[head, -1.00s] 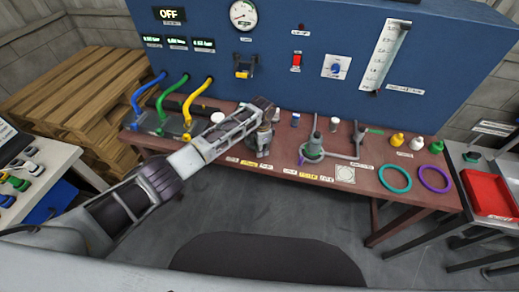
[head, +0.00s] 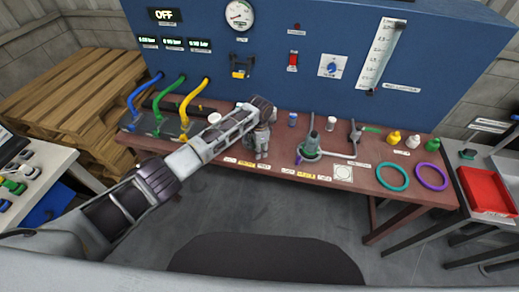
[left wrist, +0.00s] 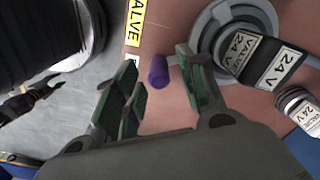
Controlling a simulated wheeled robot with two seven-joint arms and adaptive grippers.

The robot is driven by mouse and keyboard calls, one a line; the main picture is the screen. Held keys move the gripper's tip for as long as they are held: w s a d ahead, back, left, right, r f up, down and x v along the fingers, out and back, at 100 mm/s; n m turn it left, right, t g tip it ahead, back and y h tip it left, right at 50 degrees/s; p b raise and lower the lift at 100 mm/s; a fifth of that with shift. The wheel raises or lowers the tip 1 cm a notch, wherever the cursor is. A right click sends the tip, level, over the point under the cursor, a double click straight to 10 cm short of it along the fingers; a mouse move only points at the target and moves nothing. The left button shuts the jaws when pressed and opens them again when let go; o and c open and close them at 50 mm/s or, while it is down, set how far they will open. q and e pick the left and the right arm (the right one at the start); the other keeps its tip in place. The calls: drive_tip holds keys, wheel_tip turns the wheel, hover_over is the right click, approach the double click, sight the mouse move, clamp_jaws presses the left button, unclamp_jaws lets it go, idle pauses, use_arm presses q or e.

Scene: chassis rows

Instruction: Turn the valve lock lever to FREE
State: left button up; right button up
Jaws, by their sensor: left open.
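My left gripper (head: 262,150) is pointed down over the front part of the red-brown bench, left of the grey-green valve fitting (head: 310,147). In the left wrist view its two green-padded fingers (left wrist: 152,95) are apart. A small purple knob (left wrist: 158,72) shows in the gap between them, nearer the right finger; I cannot tell whether it touches. It may be the end of the lock lever. A round grey flange (left wrist: 208,38) with connectors labelled 24 V and VALVE (left wrist: 262,58) lies right of the fingers. The lever's FREE mark cannot be made out. My right gripper does not show.
The bench (head: 215,150) carries blue, green and yellow hoses (head: 190,95) at left, and teal (head: 392,177) and purple rings (head: 431,176) at right. A blue panel (head: 270,60) stands behind. A red tray (head: 487,190) is at far right. A yellow VALVE label (left wrist: 135,22) lies near the fingers.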

use_arm(q)
wheel_tip(320, 180, up, 12)
drive_tip(key=shift+f, duration=0.15)
idle(0.5)
drive_tip(key=shift+d+f, duration=0.1)
idle(1.3)
